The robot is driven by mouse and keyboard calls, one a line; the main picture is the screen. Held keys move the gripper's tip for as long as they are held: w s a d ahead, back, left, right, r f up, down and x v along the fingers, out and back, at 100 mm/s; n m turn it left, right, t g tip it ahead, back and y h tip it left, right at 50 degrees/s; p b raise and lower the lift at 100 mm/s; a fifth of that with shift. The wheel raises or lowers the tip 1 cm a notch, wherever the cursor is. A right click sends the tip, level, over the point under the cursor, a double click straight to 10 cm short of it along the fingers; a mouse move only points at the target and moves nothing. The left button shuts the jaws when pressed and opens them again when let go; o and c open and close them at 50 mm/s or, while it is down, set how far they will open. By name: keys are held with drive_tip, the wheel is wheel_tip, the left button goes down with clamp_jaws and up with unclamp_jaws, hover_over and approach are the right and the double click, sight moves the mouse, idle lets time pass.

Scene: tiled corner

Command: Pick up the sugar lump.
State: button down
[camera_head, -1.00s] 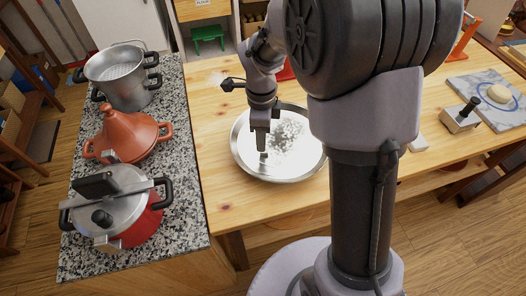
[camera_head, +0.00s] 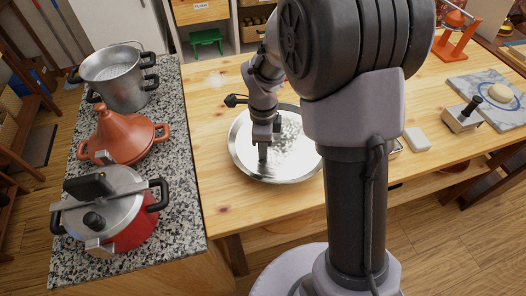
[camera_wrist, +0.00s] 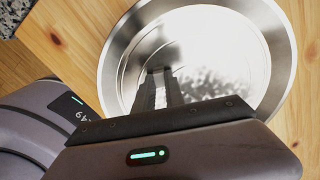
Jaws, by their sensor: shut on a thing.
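A round, shiny metal tray (camera_head: 240,165) lies on the wooden table, and it fills the upper middle of the wrist view (camera_wrist: 116,62). My gripper (camera_head: 263,154) points down over the tray, a little left of its middle. In the wrist view my gripper's two dark fingers (camera_wrist: 159,76) are close together over the tray. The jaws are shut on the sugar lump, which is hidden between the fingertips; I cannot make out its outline. Whether the fingertips clear the tray floor is hard to tell.
A granite counter (camera_head: 185,215) at left bears a steel pot (camera_head: 125,85), an orange tagine (camera_head: 122,138) and a red pressure cooker (camera_head: 135,228). A white block (camera_head: 416,139) lies right of my arm. A marble board (camera_head: 490,92) is farther right. Bare table lies left of the tray.

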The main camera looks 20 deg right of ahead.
wheel_tip(320, 180, up, 4)
drive_tip(key=shift+r+p, duration=0.1)
drive_tip(key=shift+p, duration=0.95)
drive_tip(key=s+p, duration=0.1)
drive_tip(key=s, duration=1.5)
drive_tip(key=shift+r, duration=0.4)
